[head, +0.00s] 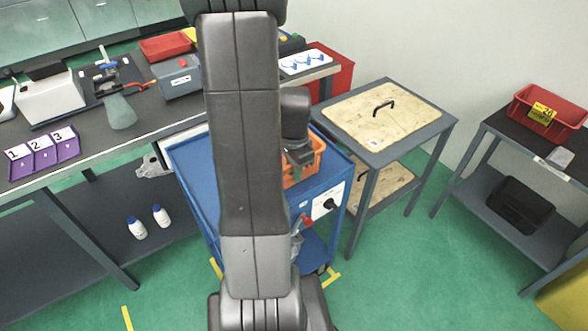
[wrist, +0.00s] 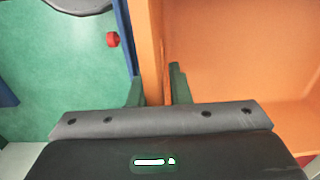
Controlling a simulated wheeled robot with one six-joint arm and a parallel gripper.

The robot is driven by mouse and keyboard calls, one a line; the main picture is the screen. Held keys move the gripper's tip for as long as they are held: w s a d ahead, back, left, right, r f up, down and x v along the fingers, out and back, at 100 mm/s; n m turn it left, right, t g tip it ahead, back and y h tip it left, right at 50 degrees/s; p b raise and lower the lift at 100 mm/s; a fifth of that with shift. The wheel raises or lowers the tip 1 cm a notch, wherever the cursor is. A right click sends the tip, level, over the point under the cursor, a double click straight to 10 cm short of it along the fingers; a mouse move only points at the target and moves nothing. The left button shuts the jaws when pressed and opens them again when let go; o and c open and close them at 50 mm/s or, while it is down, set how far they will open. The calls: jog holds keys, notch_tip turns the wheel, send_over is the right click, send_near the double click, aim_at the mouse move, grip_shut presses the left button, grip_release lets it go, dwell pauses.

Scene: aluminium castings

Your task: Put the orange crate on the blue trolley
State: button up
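The orange crate (head: 317,160) shows at the right end of the blue trolley's top (head: 196,169), partly hidden behind my arm and gripper in the head view. I cannot tell whether its base touches the trolley top. My gripper (head: 299,170) points down at the crate's near side. In the wrist view, my gripper's two green fingers (wrist: 157,88) stand on either side of the crate's wall (wrist: 152,45), close against it, one inside and one outside. The crate's inside (wrist: 240,50) looks empty where it shows. Much of the trolley top is hidden by my arm.
A grey table with a wooden board (head: 350,120) stands close right of the trolley. A long workbench (head: 150,125) with a purple numbered rack (head: 42,157) and other items runs behind and left. A red bin (head: 550,112) sits on the far right shelf. Green floor is clear in front.

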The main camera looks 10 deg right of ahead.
jog(key=shift+o, duration=0.9)
jog(key=shift+r, duration=0.25)
notch_tip(320, 180, up, 12)
jog(key=shift+f+p, duration=0.1)
jog(key=shift+p, duration=0.3)
dwell(0.4)
